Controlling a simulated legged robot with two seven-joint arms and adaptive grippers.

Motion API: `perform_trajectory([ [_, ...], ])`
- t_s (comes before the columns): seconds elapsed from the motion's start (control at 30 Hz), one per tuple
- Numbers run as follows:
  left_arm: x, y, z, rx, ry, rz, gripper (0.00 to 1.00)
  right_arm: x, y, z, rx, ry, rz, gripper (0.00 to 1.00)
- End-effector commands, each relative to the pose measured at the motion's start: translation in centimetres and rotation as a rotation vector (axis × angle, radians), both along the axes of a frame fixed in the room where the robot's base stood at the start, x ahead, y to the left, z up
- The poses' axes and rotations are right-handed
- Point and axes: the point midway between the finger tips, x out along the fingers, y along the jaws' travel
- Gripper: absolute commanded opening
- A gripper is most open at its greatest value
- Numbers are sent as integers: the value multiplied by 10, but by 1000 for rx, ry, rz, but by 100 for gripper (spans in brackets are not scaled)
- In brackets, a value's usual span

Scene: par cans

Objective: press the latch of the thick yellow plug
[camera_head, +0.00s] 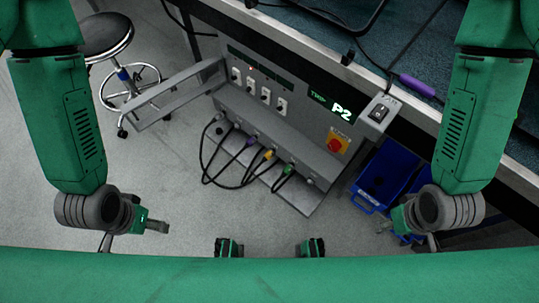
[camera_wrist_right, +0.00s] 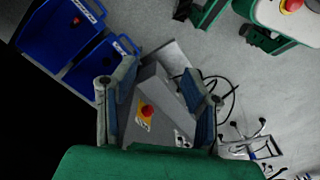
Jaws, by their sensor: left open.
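The yellow plug (camera_head: 268,154) sits in the lower row of sockets on the grey machine, with a black cable hanging from it. Its latch is too small to make out. A purple plug (camera_head: 250,141) is to its left and a green plug (camera_head: 289,168) to its right. My left gripper (camera_head: 132,236) is open and empty, low and left of the machine, well apart from the plugs. My right gripper (camera_head: 408,236) is low at the right, also far from the plugs. In the right wrist view its fingers (camera_wrist_right: 160,85) are spread with nothing held between them.
The grey machine (camera_head: 300,120) has a red button (camera_head: 335,145) on a yellow plate and a lit P2 display (camera_head: 341,112). Blue bins (camera_head: 383,174) stand to its right and a black stool (camera_head: 105,36) at the left. Black cables loop below the sockets. The floor (camera_head: 190,205) before the machine is clear.

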Motion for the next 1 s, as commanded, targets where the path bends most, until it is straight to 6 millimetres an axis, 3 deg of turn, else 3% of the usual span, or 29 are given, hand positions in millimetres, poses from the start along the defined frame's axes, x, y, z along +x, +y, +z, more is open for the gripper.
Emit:
perform_trajectory([
  [0.07,0,0,0,0,0,0,61,0,0,0,0,0,0,40],
  [0.17,0,0,0,0,0,0,61,0,0,0,0,0,0,5],
  [0.2,0,0,0,0,0,0,61,0,0,0,0,0,0,0],
  [1.0,0,0,0,0,0,0,61,0,0,0,0,0,0,0],
])
